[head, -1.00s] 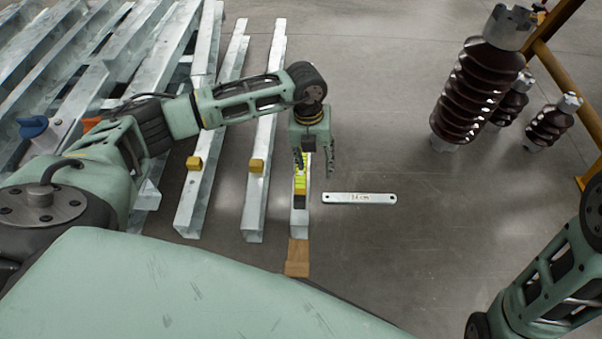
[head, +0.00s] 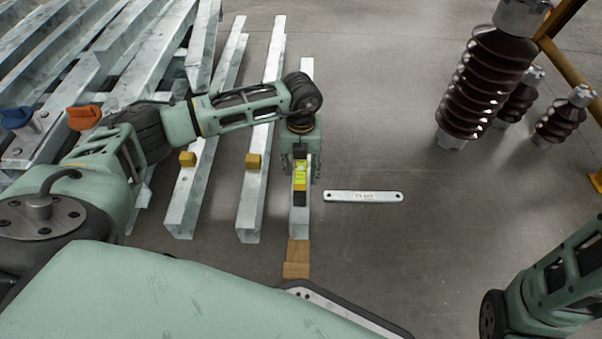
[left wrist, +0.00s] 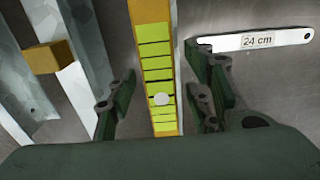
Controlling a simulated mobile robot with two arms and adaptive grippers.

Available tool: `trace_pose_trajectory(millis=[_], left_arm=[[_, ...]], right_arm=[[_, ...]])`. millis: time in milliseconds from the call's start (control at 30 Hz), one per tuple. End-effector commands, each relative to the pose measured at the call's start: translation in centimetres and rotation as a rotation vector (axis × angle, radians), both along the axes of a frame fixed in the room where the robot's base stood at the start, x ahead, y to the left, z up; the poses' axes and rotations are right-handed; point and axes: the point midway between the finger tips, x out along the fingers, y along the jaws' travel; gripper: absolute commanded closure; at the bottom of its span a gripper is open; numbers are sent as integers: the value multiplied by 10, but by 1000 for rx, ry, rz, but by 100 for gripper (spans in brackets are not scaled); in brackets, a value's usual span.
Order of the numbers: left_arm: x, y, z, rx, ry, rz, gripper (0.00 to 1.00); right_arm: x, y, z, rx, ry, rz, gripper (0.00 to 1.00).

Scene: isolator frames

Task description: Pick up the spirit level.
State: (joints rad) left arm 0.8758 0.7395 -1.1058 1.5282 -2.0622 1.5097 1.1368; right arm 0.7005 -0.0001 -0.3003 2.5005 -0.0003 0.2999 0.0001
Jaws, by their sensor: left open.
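The spirit level (head: 299,184), yellow-green with black parts, lies lengthwise on top of a grey metal beam (head: 299,222). In the left wrist view the level (left wrist: 155,45) shows as a yellow strip with green segments and a round white spot. My left gripper (head: 301,172) is open above the level, with one finger on each side. In the left wrist view the fingers (left wrist: 160,72) stand apart, with visible gaps to the level. The far end of the level is partly hidden by the gripper in the head view. My right gripper is out of view.
A flat white bar (head: 363,196) marked 24 cm lies on the floor right of the beam. Two more beams with yellow blocks (head: 253,160) stand to the left. A wooden block (head: 297,259) is at the beam's near end. Brown insulators (head: 480,85) stand at right.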

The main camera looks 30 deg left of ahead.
Motion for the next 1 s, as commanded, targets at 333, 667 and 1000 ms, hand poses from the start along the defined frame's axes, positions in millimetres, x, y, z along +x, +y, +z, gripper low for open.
trace_pose_trajectory(millis=[333, 667, 1000], left_arm=[[0, 0, 2, -1, 0, 0, 72], [0, 0, 2, 0, 0, 0, 100], [1, 0, 3, 0, -1, 0, 100]], right_arm=[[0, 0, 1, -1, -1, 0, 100], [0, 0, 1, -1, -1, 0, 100], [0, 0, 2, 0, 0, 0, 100]])
